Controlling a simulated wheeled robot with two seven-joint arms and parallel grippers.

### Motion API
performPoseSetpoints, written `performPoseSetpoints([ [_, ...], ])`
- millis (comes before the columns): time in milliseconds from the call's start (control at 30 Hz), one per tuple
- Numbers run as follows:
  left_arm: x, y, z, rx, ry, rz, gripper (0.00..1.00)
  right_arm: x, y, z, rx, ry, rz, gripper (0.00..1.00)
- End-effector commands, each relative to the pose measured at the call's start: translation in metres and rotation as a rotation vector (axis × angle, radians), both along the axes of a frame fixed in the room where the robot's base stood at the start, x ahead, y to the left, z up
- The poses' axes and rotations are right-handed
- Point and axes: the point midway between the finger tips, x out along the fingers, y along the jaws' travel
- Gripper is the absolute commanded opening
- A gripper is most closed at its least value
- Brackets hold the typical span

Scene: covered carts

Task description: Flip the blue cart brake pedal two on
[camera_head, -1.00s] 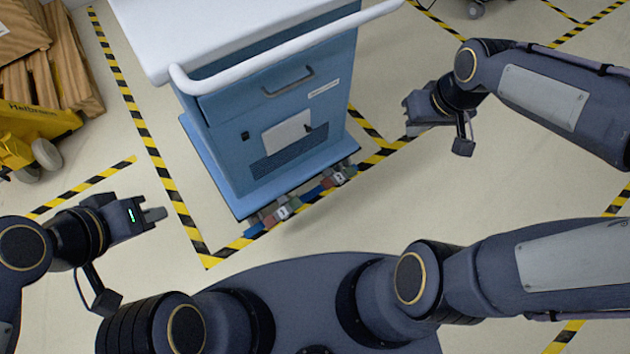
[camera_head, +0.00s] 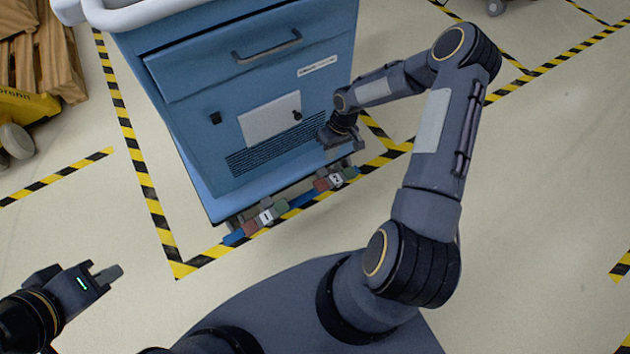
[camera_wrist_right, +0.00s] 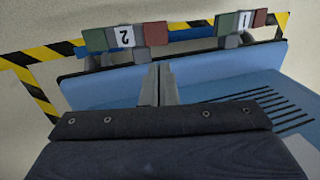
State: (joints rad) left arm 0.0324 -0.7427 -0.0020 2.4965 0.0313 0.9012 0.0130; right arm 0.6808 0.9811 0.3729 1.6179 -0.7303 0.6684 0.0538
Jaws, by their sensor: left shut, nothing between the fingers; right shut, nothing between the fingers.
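The blue cart (camera_head: 185,95) stands ahead in the head view. Brake pedal two (camera_head: 336,180), with red and green pads beside a white "2" label, sits low at the cart's front right. In the right wrist view pedal two (camera_wrist_right: 125,37) shows upside down, beyond the fingertips and slightly left. My right gripper (camera_head: 335,139) is shut and empty by the cart's lower front, above pedal two. Its closed fingers (camera_wrist_right: 161,84) show over the cart's blue base ledge, apart from the pedal. My left gripper (camera_head: 108,273) is shut and empty at lower left, away from the cart.
Brake pedal one (camera_head: 265,217) sits left of pedal two; a blue bar (camera_head: 300,200) runs between them. The cart's base ledge (camera_head: 215,203) juts out above the pedals. Yellow-black tape (camera_head: 150,195) marks the floor. Wooden pallets (camera_head: 55,55) stand far left. Floor right of the cart is clear.

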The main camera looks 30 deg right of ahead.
Motion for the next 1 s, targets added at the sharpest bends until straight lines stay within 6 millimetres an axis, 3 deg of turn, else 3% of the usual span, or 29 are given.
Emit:
performPoseSetpoints([
  [333,0.000,0.000,0.000,0.000,0.000,0.000,0.00,0.000,0.000,-0.002,0.001,0.000,-0.001,0.00],
  [467,0.000,0.000,-0.004,0.000,0.000,0.000,0.00,0.000,0.002,-0.011,0.002,0.001,-0.001,0.00],
  [1000,0.000,0.000,-0.046,0.000,0.000,0.000,0.00,-0.003,0.026,-0.115,0.003,0.002,-0.002,0.00],
])
